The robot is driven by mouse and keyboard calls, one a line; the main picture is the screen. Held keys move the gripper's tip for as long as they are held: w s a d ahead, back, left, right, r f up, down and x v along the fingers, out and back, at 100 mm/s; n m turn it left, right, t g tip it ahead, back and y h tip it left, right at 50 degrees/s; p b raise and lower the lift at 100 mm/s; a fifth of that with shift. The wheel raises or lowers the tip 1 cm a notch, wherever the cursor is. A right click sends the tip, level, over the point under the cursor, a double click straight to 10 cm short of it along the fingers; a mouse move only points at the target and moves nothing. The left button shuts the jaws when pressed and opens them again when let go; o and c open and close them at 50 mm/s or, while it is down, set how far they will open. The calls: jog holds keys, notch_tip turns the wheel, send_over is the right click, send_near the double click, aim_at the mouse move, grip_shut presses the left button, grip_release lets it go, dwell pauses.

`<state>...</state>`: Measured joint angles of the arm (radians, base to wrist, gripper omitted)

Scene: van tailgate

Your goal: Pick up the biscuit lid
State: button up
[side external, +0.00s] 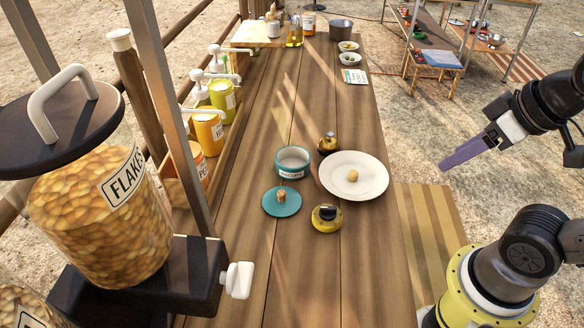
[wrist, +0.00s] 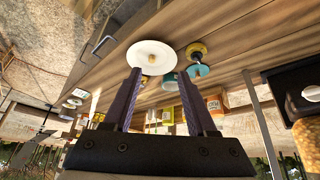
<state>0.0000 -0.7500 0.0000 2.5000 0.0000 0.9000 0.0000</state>
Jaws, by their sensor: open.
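The biscuit lid seems to be the flat teal disc (side external: 270,204) with a tan knob, lying on the wooden table in the side view. It also shows in the wrist view (wrist: 203,72), partly behind a yellow and black round object (wrist: 194,47). A teal and white canister (side external: 293,174), open at the top and with a label too small to read, stands just behind the lid. My gripper (side external: 442,167) is off the table's right side, well apart from the lid. In the wrist view its two purple fingers (wrist: 158,72) are spread with nothing held between them.
A white round plate (side external: 367,190) with a tan piece at its middle lies right of the canister. A small dark and gold pot (side external: 327,144) stands behind it. A rack with pump bottles (side external: 209,131) and a large flakes jar (side external: 95,225) line the left.

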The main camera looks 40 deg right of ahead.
jog(key=shift+o, duration=0.3)
dwell(0.5)
jog(key=w+a+r+n+g+y, duration=0.1)
jog(key=w+a+r+n, duration=0.15)
jog(key=w+n, duration=0.4)
jog(key=w+a+r+n, duration=0.2)
jog(key=w+r+n, duration=0.2)
jog(key=w+n, duration=0.25)
jog(key=n+g, duration=0.5)
send_over(282, 192)
jog(key=shift+y, duration=0.4)
jog(key=f, duration=1.4)
jog(key=d+f, duration=0.1)
jog(key=f, duration=0.6)
jog(key=shift+s, duration=0.25)
jog(key=shift+w+a+f, duration=0.1)
jog(key=shift+a+f, duration=0.05)
jog(key=shift+f, duration=0.9)
jog(key=shift+w+a+f, duration=0.1)
jog(key=shift+a+f, duration=0.1)
jog(key=shift+f, duration=0.85)
jog(key=shift+w+a+f, duration=0.1)
jog(key=shift+a+f, duration=0.05)
jog(key=shift+f, duration=0.9)
